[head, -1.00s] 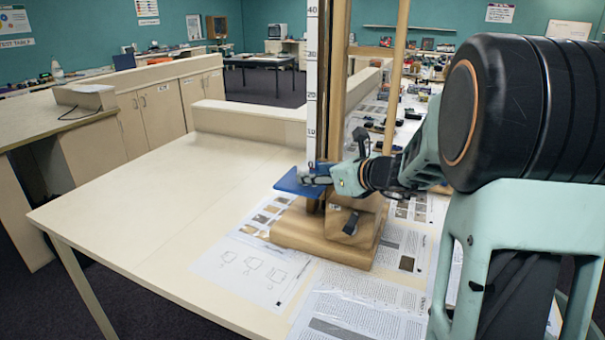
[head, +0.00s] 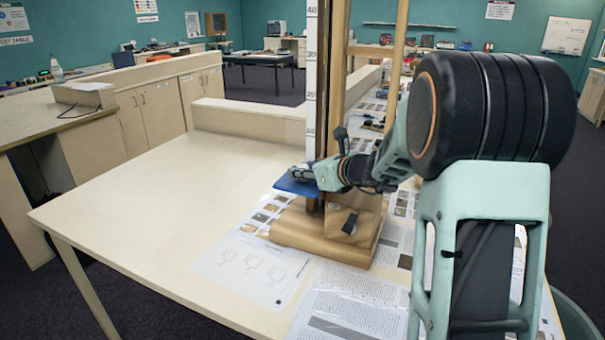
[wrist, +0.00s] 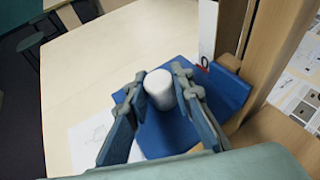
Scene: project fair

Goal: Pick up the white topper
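The white topper (wrist: 160,89) is a small white cylinder with a rounded top. In the wrist view it stands on a blue platform (wrist: 165,132) fixed to a wooden stand. My gripper (wrist: 159,92) is open, with one finger on each side of the topper; a gap shows at the left finger, and I cannot tell whether the right one touches. In the head view my gripper (head: 300,172) is over the blue platform (head: 294,187), and the topper is hidden behind the fingers.
The wooden stand (head: 325,234) with a tall ruler (head: 311,80) rises right beside the gripper. Printed sheets (head: 255,268) lie around its base. The left part of the table (head: 150,205) is clear.

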